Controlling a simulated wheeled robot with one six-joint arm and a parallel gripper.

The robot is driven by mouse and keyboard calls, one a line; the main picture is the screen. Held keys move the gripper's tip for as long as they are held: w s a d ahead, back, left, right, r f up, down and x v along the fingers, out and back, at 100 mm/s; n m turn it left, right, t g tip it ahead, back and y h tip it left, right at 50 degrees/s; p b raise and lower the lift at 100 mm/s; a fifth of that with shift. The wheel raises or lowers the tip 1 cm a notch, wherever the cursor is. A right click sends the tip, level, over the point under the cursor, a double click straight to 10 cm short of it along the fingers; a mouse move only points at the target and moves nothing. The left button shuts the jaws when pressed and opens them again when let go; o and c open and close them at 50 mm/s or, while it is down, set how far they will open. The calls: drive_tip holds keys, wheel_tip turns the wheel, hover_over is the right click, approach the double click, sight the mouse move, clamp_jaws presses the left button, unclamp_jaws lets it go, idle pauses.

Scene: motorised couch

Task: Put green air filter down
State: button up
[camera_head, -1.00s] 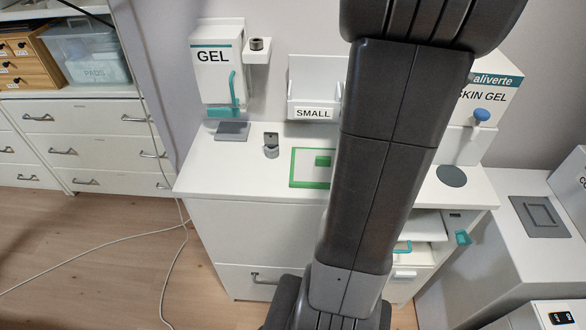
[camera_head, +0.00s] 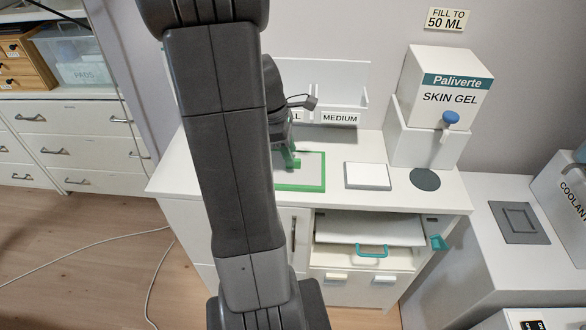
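The green air filter, a pale panel with a green frame (camera_head: 302,188), shows at the middle of the white cabinet top, partly hidden behind my arm. A green block like a handle (camera_head: 291,160) stands out at its left part. My gripper (camera_head: 285,146) is dark and points down at this block, with its tips at or very near it. My arm covers part of the gripper. I cannot tell whether the fingers are closed on the block, or whether the panel rests flat or is slightly raised.
A white pad (camera_head: 368,176) and a dark round disc (camera_head: 425,179) lie to the right. The skin gel dispenser (camera_head: 442,105) stands behind them. A wall bin labelled MEDIUM (camera_head: 340,118) is behind the filter.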

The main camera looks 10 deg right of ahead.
drive_tip(key=x, duration=0.3)
drive_tip(key=shift+f, duration=0.15)
drive_tip(key=shift+c, duration=0.5)
drive_tip(key=shift+w, duration=0.1)
clamp_jaws()
